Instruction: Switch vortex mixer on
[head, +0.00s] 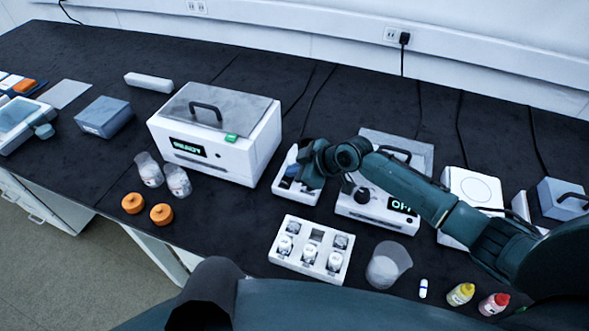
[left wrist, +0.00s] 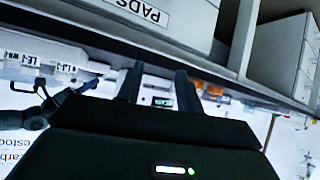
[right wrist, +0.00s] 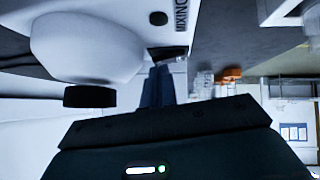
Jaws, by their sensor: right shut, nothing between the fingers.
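The vortex mixer (head: 309,197) appears to be the small white unit right of the large READY box, mostly covered by my right gripper (head: 298,170). The right wrist view, upside down, shows its rounded white body (right wrist: 85,45) with a black cup (right wrist: 90,97). A round black button (right wrist: 158,18) sits beside a partly cut-off label reading like "MIXIN". My right gripper (right wrist: 158,78) is shut and empty, its fingers close to the mixer's front; contact cannot be told. My left gripper (left wrist: 159,72) is open and empty, away from the mixer.
The READY box (head: 215,135) stands left, and a lidded unit showing OFF (head: 375,210) stands right. A white vial rack (head: 283,262) and a beaker (head: 388,263) are in front. Two orange caps (head: 133,203) (head: 161,213) lie near the left front edge.

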